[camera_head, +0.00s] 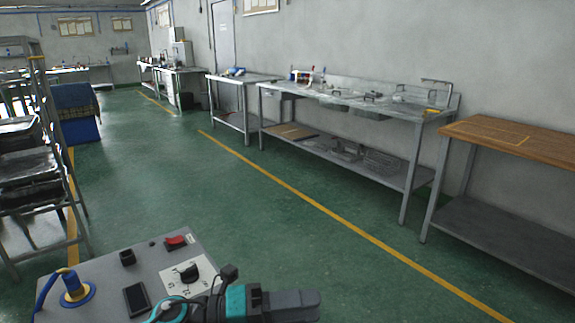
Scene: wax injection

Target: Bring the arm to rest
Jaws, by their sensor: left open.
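My left gripper (306,304) shows at the bottom edge, right of a grey control panel (112,268). It is dark grey with a teal band behind it, and it points to the right. Nothing shows between its fingers, which I see from the side. The gripper is open. Part of my left arm crosses the panel's lower right corner and hides it. My right gripper is not in view.
The panel carries a red switch (176,242), a black knob (188,272) and a blue-and-yellow fitting (74,288). A wooden-topped bench (500,132) and a steel sink table (345,100) stand along the right wall. A rack (30,160) stands left. Green floor (270,220) between is clear.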

